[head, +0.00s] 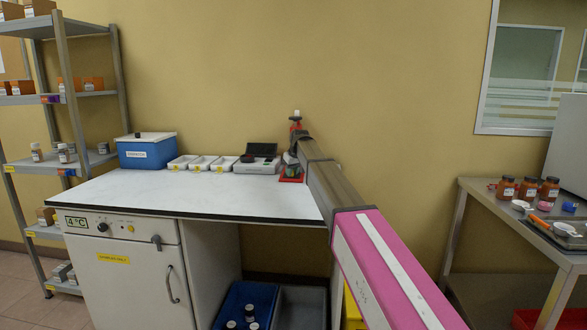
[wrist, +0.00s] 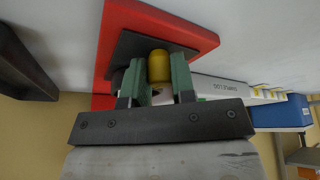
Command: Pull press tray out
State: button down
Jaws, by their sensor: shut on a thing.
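The press (head: 297,124) stands on a red base (head: 291,179) at the back right of the white bench, partly hidden behind my arm. In the wrist view the red base (wrist: 201,31) frames a dark plate, which may be the press tray. A yellow rounded handle (wrist: 159,67) stands out in front of this plate. My gripper (wrist: 158,70) has its two green fingers either side of the yellow handle and is shut on it. Whether the handle belongs to the tray cannot be told for certain. In the head view the fingertips are mostly hidden by my arm.
The white bench (head: 200,196) is clear in front. Left of the press are a dark open case (head: 258,163), several white trays (head: 202,163) and a blue box (head: 147,153). A steel table (head: 500,189) with jars stands at right. The wall is close behind the press.

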jog(key=shift+s, duration=0.8)
jog(key=c, duration=1.2)
grip_release()
jog(key=shift+s, duration=0.1)
jog(key=shift+r, duration=0.1)
jog(key=v, duration=1)
jog(key=shift+s+d+r, duration=0.1)
jog(key=shift+s+r, duration=0.05)
jog(key=shift+r, duration=0.1)
